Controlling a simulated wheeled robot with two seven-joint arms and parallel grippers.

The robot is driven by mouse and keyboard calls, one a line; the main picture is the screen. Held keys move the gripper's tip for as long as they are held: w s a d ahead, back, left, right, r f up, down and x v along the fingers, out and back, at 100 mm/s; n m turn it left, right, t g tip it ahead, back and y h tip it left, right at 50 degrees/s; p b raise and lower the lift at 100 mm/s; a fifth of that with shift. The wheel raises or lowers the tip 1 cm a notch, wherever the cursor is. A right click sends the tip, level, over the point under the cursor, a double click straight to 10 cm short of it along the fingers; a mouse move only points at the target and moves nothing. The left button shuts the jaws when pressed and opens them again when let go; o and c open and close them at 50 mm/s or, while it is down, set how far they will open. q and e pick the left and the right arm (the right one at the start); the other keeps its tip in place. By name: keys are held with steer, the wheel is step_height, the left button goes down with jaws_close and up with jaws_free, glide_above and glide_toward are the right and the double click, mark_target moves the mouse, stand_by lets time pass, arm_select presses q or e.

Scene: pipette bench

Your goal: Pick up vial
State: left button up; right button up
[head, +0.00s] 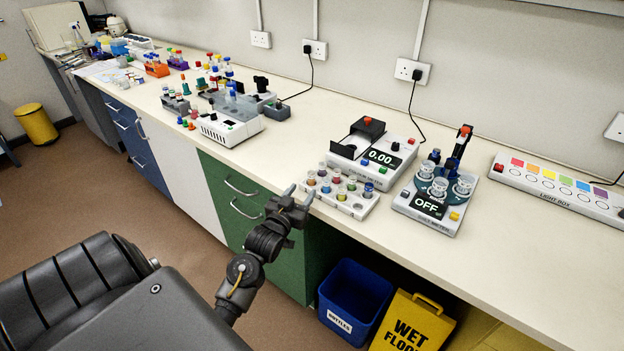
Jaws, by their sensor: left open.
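Several small vials with coloured contents and caps stand upright in a white rack (353,212) near the front edge of the bench. One vial with a blue cap (368,190) stands at the rack's right side. My left gripper (299,193) is open and empty at the bench's front edge, just left of the rack, with its fingers pointing up and toward the bench. It appears apart from the vials. My right gripper is out of the picture.
Behind the rack stands a device reading 0.00 (382,158). To the right are a device reading OFF (428,206) and a light box (560,186). A white instrument (228,128) stands left. Below are a blue bin (354,300) and a yellow wet-floor sign (412,325).

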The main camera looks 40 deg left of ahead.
mark_target(310, 179)
arm_select(q)
steer(key=shift+w+a+r, duration=0.1)
steer(key=shift+w, duration=0.35)
steer(key=x, duration=0.1)
steer(key=p+x, duration=0.1)
steer(key=x, duration=0.1)
steer(key=p+x, duration=0.1)
steer(key=shift+w+a+r, duration=0.1)
steer(key=shift+w+r, duration=0.05)
steer(key=shift+r, duration=0.1)
steer(key=shift+w+a, duration=0.1)
steer(key=shift+w, duration=0.2)
steer(key=shift+c, duration=0.2)
jaws_close()
